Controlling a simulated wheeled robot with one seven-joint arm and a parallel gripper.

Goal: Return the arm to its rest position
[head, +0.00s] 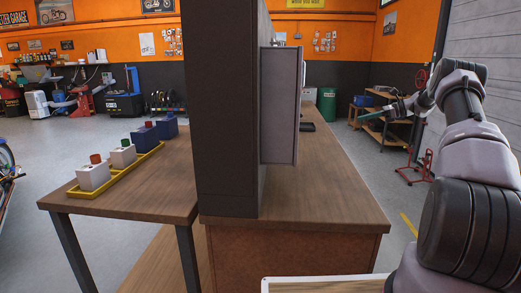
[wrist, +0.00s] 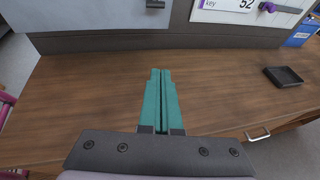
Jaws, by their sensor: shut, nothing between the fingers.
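In the head view the gripper is small and far off.
A dark tray (wrist: 283,76) lies on the bench, right of my fingers. A tall dark cabinet (head: 228,110) stands on the bench in the head view. At left, a table (head: 150,195) bears a yellow tray (head: 115,175) with several button boxes.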

